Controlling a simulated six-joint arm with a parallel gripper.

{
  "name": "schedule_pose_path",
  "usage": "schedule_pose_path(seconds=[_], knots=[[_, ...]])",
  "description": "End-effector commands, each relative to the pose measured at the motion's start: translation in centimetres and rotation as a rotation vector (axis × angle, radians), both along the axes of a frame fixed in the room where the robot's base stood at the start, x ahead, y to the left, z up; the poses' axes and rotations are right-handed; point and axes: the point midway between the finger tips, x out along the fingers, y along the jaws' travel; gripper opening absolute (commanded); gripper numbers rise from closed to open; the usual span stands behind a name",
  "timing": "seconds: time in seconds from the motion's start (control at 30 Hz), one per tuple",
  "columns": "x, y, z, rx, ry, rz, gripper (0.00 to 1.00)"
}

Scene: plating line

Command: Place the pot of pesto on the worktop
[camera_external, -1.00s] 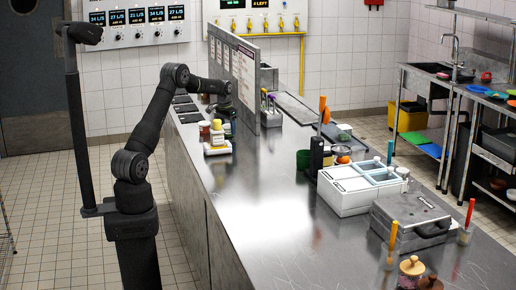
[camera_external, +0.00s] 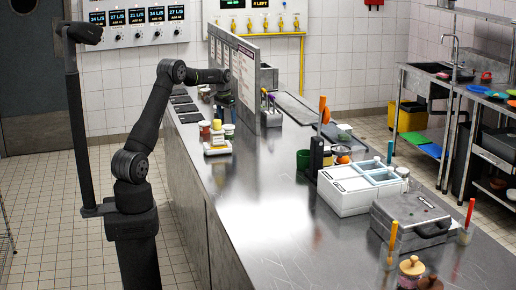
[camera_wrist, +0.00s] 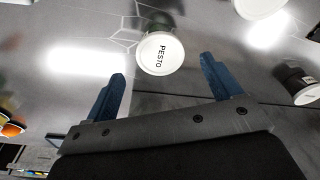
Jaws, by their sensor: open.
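The pot of pesto (camera_wrist: 157,55) shows in the wrist view with a white round lid marked PESTO. It sits just beyond the fingertips, near the middle of the gap between them. My gripper (camera_wrist: 163,72) is open, with its two blue fingers apart and nothing held. In the external view my gripper (camera_external: 222,98) is small and dark at the far left of the worktop (camera_external: 262,215), by the upright panel. I cannot tell the pesto pot apart in the external view.
In the wrist view a dark pot with a white lid (camera_wrist: 304,94) stands at right, and another white lid (camera_wrist: 260,6) at the top. An upright panel (camera_external: 243,75) stands beside my wrist. A white container (camera_external: 345,200) stands farther right. The worktop's near middle is clear.

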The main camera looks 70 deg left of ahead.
Motion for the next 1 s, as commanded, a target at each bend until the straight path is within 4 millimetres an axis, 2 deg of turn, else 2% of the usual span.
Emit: schedule_pose_path(seconds=[0.1, 0.2, 0.4, 0.77, 0.87, 1.0], knots=[[-0.3, -0.1, 2.6, 0.002, -0.001, 0.000, 0.83], [-0.5, -0.2, 4.1, 0.000, -0.001, 0.000, 0.83], [-0.6, -0.3, 5.8, 0.000, 0.000, 0.000, 0.83], [-0.7, -0.3, 5.8, 0.000, 0.001, 0.000, 0.83], [-0.6, -0.3, 5.3, -0.002, 0.001, 0.000, 0.83], [-0.4, -0.2, 3.5, -0.004, 0.004, 0.000, 0.83]])
